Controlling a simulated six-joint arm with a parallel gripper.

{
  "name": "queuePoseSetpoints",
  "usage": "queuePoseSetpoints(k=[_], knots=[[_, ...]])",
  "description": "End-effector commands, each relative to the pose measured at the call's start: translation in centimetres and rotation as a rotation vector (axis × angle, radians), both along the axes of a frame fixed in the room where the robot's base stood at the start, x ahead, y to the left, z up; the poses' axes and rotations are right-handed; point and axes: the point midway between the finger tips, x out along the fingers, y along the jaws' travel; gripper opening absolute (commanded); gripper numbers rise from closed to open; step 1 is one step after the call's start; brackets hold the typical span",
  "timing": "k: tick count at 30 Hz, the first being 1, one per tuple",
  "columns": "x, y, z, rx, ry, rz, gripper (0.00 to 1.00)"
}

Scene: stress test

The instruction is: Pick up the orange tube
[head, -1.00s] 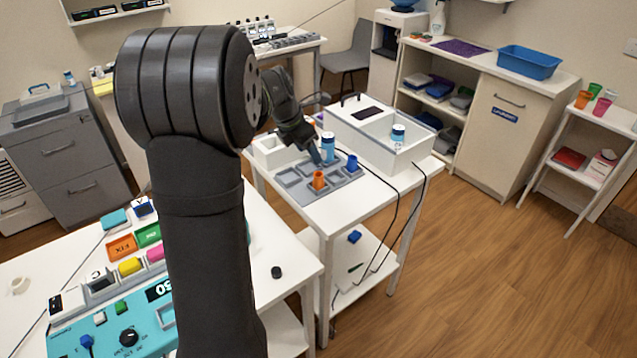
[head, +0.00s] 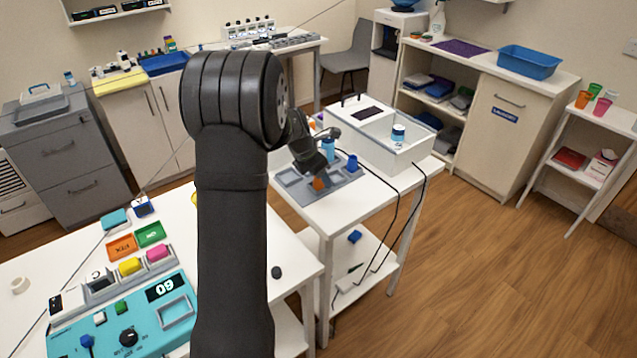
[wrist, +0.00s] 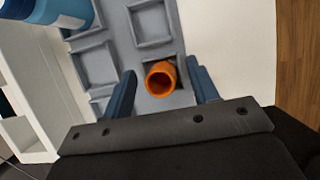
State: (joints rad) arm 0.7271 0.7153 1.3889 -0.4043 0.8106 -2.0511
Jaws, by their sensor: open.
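The orange tube (wrist: 161,78) stands in a square pocket of the grey tray (wrist: 118,30) in the wrist view, its open end facing the camera. My gripper (wrist: 162,85) is open, with one blue finger on each side of the tube and a gap to each. In the head view the tube (head: 319,183) shows just below my gripper (head: 316,172), partly hidden by it. The tray (head: 300,195) lies on the white table.
A blue-and-white bottle (wrist: 62,12) stands at the upper left in the wrist view. A blue tube (head: 352,162) stands right of my gripper in the head view. A white open box (head: 385,155) stands behind the tray. A teal panel (head: 120,320) is at the front left.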

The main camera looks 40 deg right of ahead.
Motion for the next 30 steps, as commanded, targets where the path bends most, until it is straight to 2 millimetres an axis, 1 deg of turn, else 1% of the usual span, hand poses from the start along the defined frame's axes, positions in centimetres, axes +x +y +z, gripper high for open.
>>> queuePoseSetpoints(k=[3, 4, 8, 9, 11, 19, 23, 26, 30], knots=[[0.0, 0.0, 0.1, 0.0, 0.0, 0.0, 0.54], [0.0, 0.0, 0.1, 0.0, 0.0, 0.0, 0.52], [0.0, 0.0, 0.1, 0.0, 0.0, 0.0, 0.27], [0.0, 0.0, 0.1, 0.0, 0.0, 0.0, 0.19], [0.0, 0.0, 0.1, 0.0, 0.0, 0.0, 0.07], [0.0, 0.0, 0.1, 0.0, 0.0, 0.0, 0.06], [0.0, 0.0, 0.7, -0.001, -0.001, -0.001, 0.06], [0.0, 0.0, 1.7, -0.001, -0.002, -0.001, 0.06], [0.1, 0.0, 4.1, -0.004, -0.004, -0.001, 0.06]])
